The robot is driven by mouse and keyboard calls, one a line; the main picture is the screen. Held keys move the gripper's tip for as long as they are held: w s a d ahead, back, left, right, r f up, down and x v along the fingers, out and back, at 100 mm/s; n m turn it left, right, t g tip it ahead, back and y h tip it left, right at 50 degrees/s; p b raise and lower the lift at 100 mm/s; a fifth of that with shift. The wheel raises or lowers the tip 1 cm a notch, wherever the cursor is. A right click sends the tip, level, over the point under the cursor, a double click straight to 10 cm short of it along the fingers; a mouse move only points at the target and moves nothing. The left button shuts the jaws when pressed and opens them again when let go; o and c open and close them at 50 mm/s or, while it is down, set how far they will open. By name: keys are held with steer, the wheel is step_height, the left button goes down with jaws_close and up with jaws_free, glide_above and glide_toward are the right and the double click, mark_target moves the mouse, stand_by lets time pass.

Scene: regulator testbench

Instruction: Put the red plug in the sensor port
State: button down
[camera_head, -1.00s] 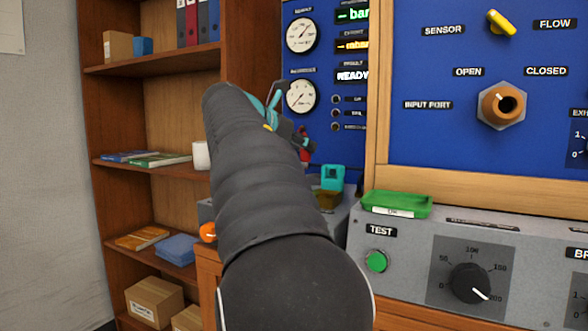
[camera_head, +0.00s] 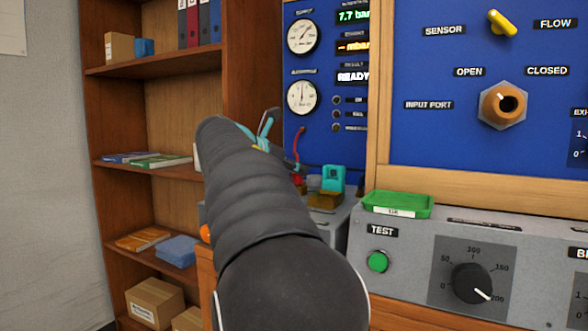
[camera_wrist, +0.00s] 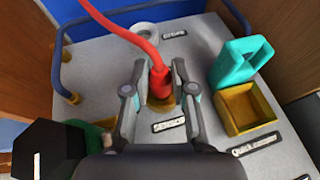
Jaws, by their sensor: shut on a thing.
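The red plug (camera_wrist: 160,82) with its thick red hose (camera_wrist: 120,28) is between the fingers of my gripper (camera_wrist: 160,85) in the wrist view. My gripper is shut on it. A brass port ring (camera_wrist: 160,108) shows directly under the plug, with a label (camera_wrist: 169,125) in front that seems to read SENSOR. The plug's lower end meets the ring in the picture; I cannot tell how deep it sits. In the head view, the red plug (camera_head: 298,180) shows just past my arm, which hides most of the gripper.
A teal clip (camera_wrist: 240,62) and square brass socket (camera_wrist: 247,108) stand close on the right. A grey ring port (camera_wrist: 155,32) lies behind. A blue tube (camera_wrist: 62,60) runs along the left, near a dark hexagonal knob (camera_wrist: 48,148). A green tray (camera_head: 397,204) sits on the test console.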

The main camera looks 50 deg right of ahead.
steer(key=c, duration=1)
jaws_free()
steer(key=shift+f, duration=0.1)
steer(key=shift+o, duration=0.2)
steer(key=shift+a+r, duration=0.25)
steer(key=v, duration=1.1)
steer(key=shift+a, duration=0.25)
steer(key=shift+s+r, duration=0.1)
steer(key=shift+r, duration=0.05)
